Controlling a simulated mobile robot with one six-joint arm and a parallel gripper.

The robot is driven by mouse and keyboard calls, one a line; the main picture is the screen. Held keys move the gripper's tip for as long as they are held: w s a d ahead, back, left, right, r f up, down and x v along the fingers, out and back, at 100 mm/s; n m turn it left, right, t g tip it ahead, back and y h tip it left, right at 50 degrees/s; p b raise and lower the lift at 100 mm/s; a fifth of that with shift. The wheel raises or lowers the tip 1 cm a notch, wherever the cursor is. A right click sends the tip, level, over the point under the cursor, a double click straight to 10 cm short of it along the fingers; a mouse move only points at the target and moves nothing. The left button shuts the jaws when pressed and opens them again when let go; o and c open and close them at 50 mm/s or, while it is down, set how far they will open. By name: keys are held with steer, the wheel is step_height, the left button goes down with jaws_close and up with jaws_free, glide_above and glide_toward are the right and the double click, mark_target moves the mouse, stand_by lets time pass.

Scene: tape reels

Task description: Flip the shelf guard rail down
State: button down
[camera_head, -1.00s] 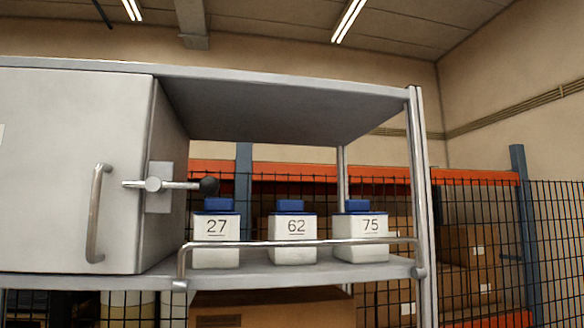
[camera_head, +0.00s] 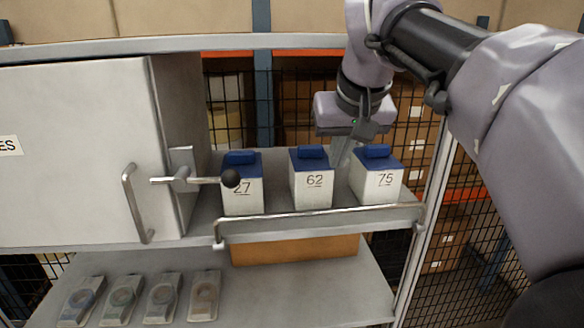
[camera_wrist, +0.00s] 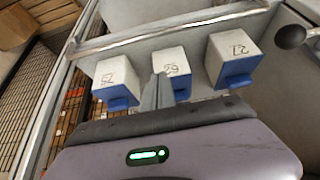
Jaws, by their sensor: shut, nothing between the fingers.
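The guard rail (camera_head: 320,211) is a thin silver bar along the front edge of the upper shelf. It stands up above the shelf edge, across the lower fronts of the white boxes. In the wrist view the rail (camera_wrist: 170,29) runs across the top, beyond the boxes. My gripper (camera_head: 341,158) is shut and empty, pointing down by the gap between box 62 (camera_head: 313,188) and box 75 (camera_head: 378,186). In the wrist view its fingers (camera_wrist: 160,92) overlap the edge of box 62; contact cannot be told. The gripper is apart from the rail.
Box 27 (camera_head: 242,198) stands left of 62. A grey cabinet (camera_head: 75,160) with a handle and a black-knobbed lever (camera_head: 230,178) is at the left. A metal post (camera_head: 424,225) bounds the shelf at right. Several small reel-like items lie on the lower shelf (camera_head: 300,295).

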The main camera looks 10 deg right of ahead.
steer(key=shift+w+f, duration=0.1)
steer(key=shift+f, duration=0.05)
steer(key=x, duration=0.9)
steer(key=s, duration=0.2)
steer(key=s+f, duration=0.1)
steer(key=s, duration=0.1)
steer(key=shift+f+p, duration=0.2)
steer(key=shift+p, duration=0.15)
steer(key=shift+w+f, duration=0.15)
steer(key=shift+w, duration=0.2)
